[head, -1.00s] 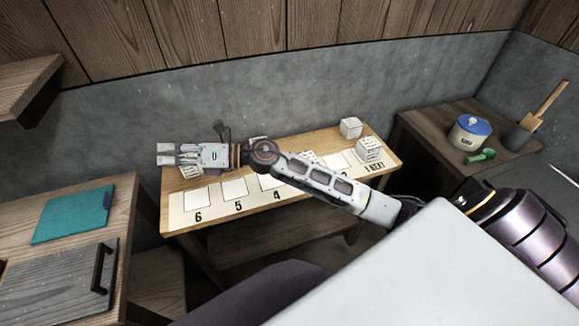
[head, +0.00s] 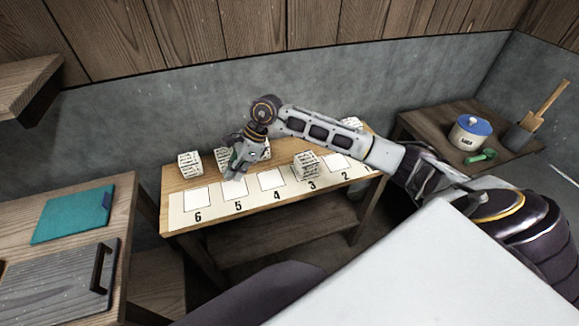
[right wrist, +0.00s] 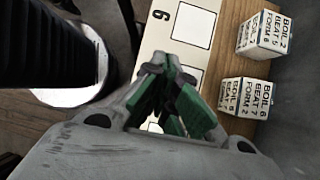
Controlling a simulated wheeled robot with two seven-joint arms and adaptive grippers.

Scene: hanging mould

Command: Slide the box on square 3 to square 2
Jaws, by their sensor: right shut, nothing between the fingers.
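The white box with printed text (head: 306,165) sits on square 3 of the pale numbered strip (head: 220,211). Square 2 (head: 336,161), just right of it, shows bare in its visible part, with my right forearm above it. My right gripper (head: 232,174) points down near square 5, well left of the box on square 3. Its green-padded fingers are shut and empty in the right wrist view (right wrist: 168,75). The box on square 3 is not seen in that view. Square 1 is hidden behind my right arm. My left gripper is not in view.
Several similar boxes stand along the back of the table, one at the left (head: 190,164); the right wrist view shows two boxes (right wrist: 263,36). Squares 6 (head: 197,199) and 4 (head: 271,178) are bare. A side table at right holds a blue-lidded pot (head: 469,134).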

